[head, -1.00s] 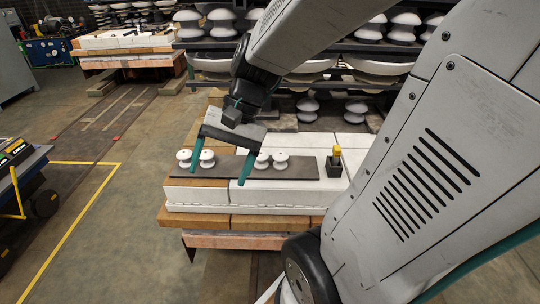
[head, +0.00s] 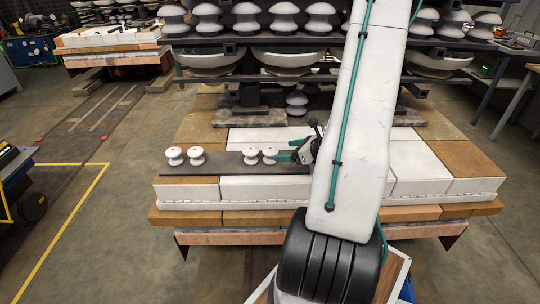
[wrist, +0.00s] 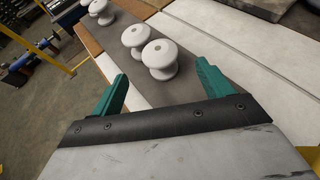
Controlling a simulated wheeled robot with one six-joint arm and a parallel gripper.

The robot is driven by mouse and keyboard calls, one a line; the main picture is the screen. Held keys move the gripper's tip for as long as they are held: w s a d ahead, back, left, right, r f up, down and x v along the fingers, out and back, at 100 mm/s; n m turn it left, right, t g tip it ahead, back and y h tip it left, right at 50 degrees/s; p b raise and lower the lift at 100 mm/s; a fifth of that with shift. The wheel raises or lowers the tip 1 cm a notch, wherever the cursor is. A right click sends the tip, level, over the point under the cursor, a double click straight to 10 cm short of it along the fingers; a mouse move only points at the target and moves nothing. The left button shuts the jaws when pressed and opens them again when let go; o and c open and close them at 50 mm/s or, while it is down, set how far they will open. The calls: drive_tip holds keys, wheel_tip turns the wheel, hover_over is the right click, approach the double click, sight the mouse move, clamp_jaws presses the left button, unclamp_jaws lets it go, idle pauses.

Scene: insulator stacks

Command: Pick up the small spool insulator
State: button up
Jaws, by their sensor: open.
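Several white spool insulators stand upright on a dark mat (head: 222,168). In the head view they form two pairs, a left pair (head: 185,156) and a right pair (head: 260,156); they look alike in size. My gripper (head: 287,150) is low over the mat, just right of the rightmost spool (head: 270,154). The wrist view shows its green fingers open and empty, with the nearest spool (wrist: 160,60) just ahead of the gap between the tips. A second spool (wrist: 135,38) stands close behind it. My arm hides the mat's right part in the head view.
The mat lies on white blocks (head: 250,188) on a wooden-edged platform. Behind stands a dark rack (head: 330,42) of larger insulators. Single bigger insulators (head: 297,103) stand below it. A workbench (head: 520,57) is at right. The block tops right of my arm are clear.

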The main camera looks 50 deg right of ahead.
sight(276, 151)
drive_tip(key=x, duration=0.6)
drive_tip(key=shift+w+f, duration=0.15)
drive_tip(key=shift+w, duration=0.15)
drive_tip(key=c, duration=1.2)
